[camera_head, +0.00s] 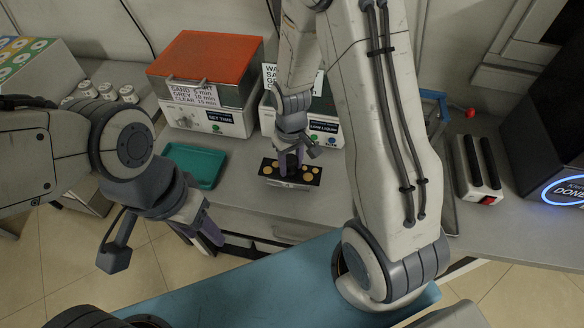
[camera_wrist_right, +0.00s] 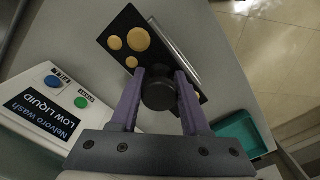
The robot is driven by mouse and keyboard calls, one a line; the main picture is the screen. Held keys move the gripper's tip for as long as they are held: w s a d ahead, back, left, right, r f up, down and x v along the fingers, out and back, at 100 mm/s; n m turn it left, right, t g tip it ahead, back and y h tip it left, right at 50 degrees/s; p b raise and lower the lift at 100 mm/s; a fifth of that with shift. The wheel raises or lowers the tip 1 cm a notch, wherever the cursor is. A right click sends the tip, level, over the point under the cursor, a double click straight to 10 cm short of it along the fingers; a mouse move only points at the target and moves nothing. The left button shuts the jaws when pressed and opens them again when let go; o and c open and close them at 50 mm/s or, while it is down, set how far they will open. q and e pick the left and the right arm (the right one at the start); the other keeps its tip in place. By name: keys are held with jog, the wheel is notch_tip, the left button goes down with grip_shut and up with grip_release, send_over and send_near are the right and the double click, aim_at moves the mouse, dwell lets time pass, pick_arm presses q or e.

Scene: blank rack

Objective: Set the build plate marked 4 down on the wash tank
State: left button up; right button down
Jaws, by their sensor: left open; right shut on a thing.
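A black build plate (camera_head: 309,180) with several round tan pieces on it is held by my right gripper (camera_head: 290,160), which is shut on the plate's dark round knob (camera_wrist_right: 158,91). The plate also shows in the right wrist view (camera_wrist_right: 120,32). No number is readable on it. It is over the counter in front of the wash tank (camera_head: 328,127), apart from the tank; its height above the counter is unclear. The tank's front reads LOW LIQUID, and in the right wrist view the tank (camera_wrist_right: 52,118) reads Nelvoro wash. My left gripper (camera_head: 204,234) is open and empty, left of the plate.
An orange-lidded curing machine (camera_head: 207,58) stands left of the tank. A teal tray (camera_head: 194,165) lies on the counter left of the plate. My right arm hides part of the tank.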

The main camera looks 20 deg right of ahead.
jog(key=shift+f, duration=1.2)
jog(key=shift+f, duration=0.1)
jog(key=shift+f, duration=0.15)
jog(key=shift+c, duration=1.9)
grip_release()
jog(key=shift+r, duration=0.2)
